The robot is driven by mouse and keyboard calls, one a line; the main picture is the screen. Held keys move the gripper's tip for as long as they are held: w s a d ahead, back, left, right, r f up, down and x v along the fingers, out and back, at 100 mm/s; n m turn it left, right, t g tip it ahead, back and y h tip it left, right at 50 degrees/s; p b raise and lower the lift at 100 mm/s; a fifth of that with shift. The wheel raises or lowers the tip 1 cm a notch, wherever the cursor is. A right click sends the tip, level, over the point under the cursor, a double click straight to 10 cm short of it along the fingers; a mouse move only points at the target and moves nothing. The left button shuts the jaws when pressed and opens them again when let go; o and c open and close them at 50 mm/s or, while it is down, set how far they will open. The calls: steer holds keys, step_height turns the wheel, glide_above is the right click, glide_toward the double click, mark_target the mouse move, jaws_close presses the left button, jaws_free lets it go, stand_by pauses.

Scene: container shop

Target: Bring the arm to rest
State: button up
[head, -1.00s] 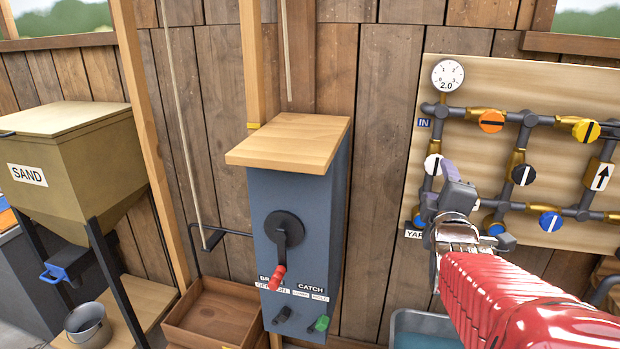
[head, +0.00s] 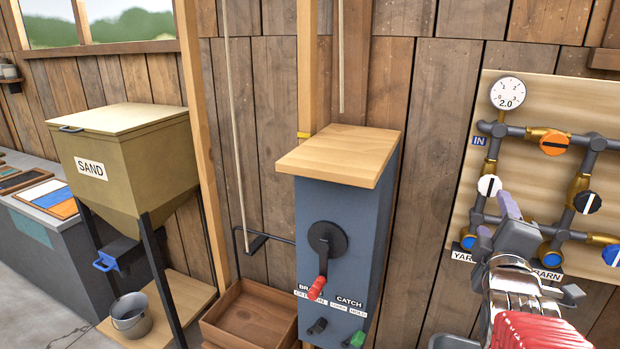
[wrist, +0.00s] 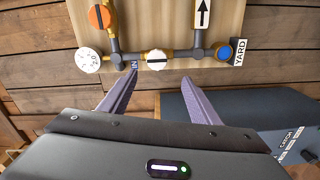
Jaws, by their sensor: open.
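My gripper (head: 512,210) is at the right of the head view, in front of the lower left part of the pipe board (head: 553,102). In the wrist view my gripper (wrist: 160,95) shows two purple fingers spread apart with nothing between them. The fingers look clear of the board, though the exact distance is hard to tell. My red arm covers the lower right of the head view.
A blue-grey cabinet (head: 345,235) with a black crank, red handle and wooden top stands left of my gripper. A wooden crate (head: 250,312) sits beside it. A sand hopper (head: 125,165) with a bucket (head: 131,315) below stands further left. A pressure gauge (head: 508,93) tops the board.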

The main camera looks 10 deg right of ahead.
steer(key=w+a+f+m+g+y, duration=0.1)
steer(key=a+f+m+g+y, duration=0.2)
steer(key=a+f, duration=0.45)
steer(key=s+a+f+m+g+y, duration=0.3)
steer(key=s+a, duration=0.3)
steer(key=a, duration=0.4)
steer(key=s+a+f+m+g+y, duration=0.3)
steer(key=s+a+f+y, duration=0.1)
steer(key=a, duration=0.6)
steer(key=s+f, duration=0.1)
steer(key=s, duration=0.1)
steer(key=shift+s+a, duration=0.35)
